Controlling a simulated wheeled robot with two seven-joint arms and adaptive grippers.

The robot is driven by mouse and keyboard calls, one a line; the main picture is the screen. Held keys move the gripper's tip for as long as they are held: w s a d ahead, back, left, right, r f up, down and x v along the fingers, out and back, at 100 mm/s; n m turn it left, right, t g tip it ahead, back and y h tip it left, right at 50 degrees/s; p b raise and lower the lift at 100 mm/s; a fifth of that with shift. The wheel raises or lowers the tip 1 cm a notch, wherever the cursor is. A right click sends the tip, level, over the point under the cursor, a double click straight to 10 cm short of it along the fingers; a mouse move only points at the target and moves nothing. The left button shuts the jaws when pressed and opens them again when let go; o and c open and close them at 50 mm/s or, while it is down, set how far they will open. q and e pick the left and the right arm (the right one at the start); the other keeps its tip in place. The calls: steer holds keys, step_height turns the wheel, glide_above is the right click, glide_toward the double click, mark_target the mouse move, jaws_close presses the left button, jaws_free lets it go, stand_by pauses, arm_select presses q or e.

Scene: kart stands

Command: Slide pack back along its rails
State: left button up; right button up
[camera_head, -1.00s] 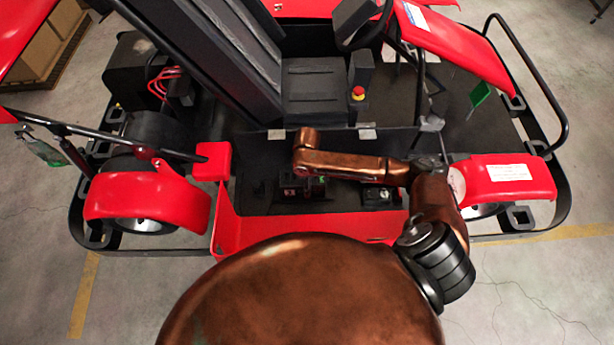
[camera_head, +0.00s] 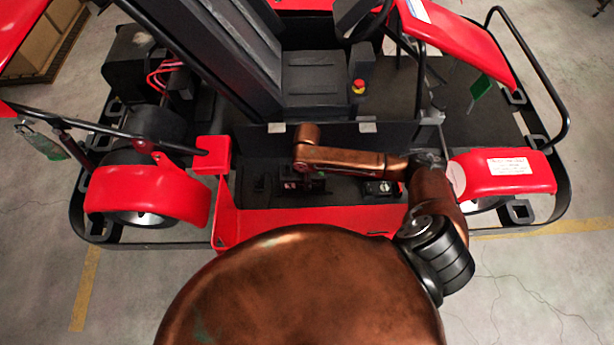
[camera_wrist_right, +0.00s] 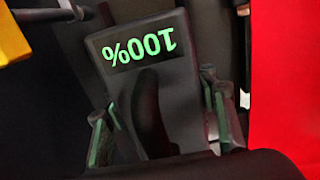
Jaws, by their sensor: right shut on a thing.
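The pack is a dark block with a green "100%" display, shown upside down in the right wrist view (camera_wrist_right: 140,45). A dark raised handle runs down its middle. My right gripper (camera_wrist_right: 160,125) has one finger on each side of this handle and is shut on it. In the head view my right arm reaches in from the right, over the kart's open side bay. The gripper (camera_head: 303,186) there points down into the bay and is partly hidden by my wrist. The rails cannot be made out. My left gripper is not in view.
The red kart sill (camera_head: 300,222) runs along the near side of the bay. A dark upright panel (camera_head: 340,134) bounds its far side. A small black box (camera_head: 381,188) sits in the bay to the right. Red fenders (camera_head: 148,196) flank the bay.

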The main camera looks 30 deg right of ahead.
mark_target(319, 176)
jaws_close()
steer(key=shift+d, duration=0.15)
steer(key=shift+s+d+p, duration=0.3)
steer(key=shift+d+p, duration=0.15)
steer(key=shift+d, duration=0.2)
steer(key=shift+s+d+p, duration=0.35)
steer(key=shift+d+p, duration=0.15)
steer(key=shift+d, duration=0.15)
steer(key=shift+s+d+p, duration=0.3)
steer(key=shift+d+p, duration=0.15)
steer(key=shift+d, duration=0.2)
steer(key=o, duration=1)
jaws_free()
steer(key=shift+o, duration=0.2)
